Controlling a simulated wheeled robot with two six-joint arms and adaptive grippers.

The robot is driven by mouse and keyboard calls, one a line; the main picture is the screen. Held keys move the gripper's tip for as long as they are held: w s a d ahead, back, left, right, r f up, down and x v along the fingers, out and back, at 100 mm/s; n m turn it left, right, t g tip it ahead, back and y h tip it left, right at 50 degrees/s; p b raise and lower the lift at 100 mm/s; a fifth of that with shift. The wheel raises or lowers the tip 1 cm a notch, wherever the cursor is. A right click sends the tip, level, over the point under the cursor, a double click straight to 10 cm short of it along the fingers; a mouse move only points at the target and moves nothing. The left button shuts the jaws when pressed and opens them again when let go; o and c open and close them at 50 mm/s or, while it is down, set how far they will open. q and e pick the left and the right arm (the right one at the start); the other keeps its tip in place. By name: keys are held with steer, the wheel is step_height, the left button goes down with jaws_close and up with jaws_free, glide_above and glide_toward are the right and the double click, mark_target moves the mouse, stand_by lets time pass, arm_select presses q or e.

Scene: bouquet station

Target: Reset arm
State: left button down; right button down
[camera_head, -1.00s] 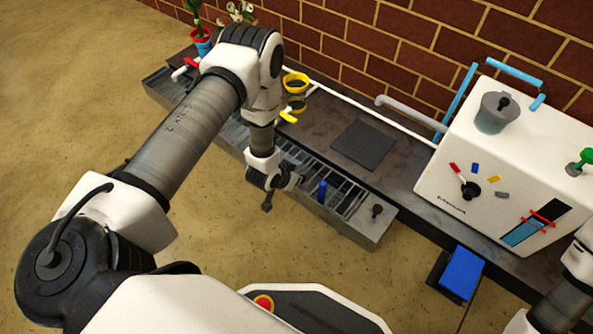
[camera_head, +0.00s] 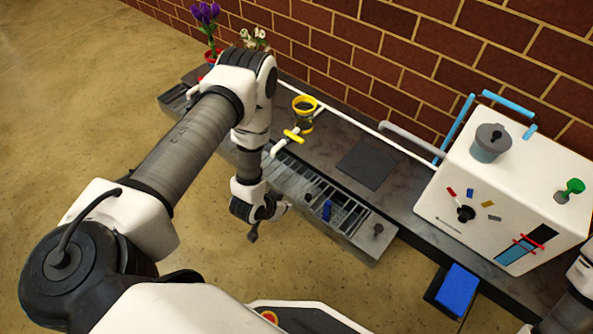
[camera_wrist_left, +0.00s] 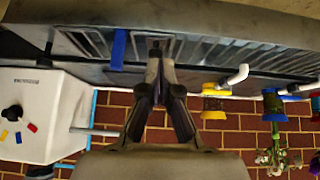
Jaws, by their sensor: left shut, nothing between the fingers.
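My left gripper (camera_head: 268,215) hangs in front of the grey slatted tray (camera_head: 378,246), left of the small blue tab (camera_head: 327,210) on it. In the left wrist view, the left gripper's fingers (camera_wrist_left: 157,68) are together with nothing between them. The tray (camera_wrist_left: 215,48) lies beyond them, and the blue tab (camera_wrist_left: 118,50) is left of the fingertips. My right arm shows only partly at the right edge of the head view; its gripper is out of view.
The dark bench carries a white machine (camera_head: 500,180), a dark square pad (camera_head: 366,165) and a yellow ring holder (camera_head: 305,104) on a white pipe. Purple flowers (camera_head: 205,14) stand at the far end. A blue pedal (camera_head: 459,289) sits below. Floor at left is clear.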

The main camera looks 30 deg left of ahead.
arm_select(q)
steer(key=s+d+r, duration=0.2)
steer(key=d+r, duration=0.2)
steer(key=r, duration=0.1)
steer(key=s+r+n+g+y, duration=0.1)
steer(key=s+r+g, duration=0.15)
steer(key=s, duration=0.55)
steer(key=s+r+g, duration=0.1)
steer(key=s+g, duration=0.3)
steer(key=s, duration=0.5)
step_height(320, 180, up, 37)
steer(key=p, duration=3.7)
steer(key=shift+s+d+f+n+g, duration=0.2)
steer(key=shift+s+d+n+g, duration=0.1)
steer(key=shift+s+d+g, duration=0.05)
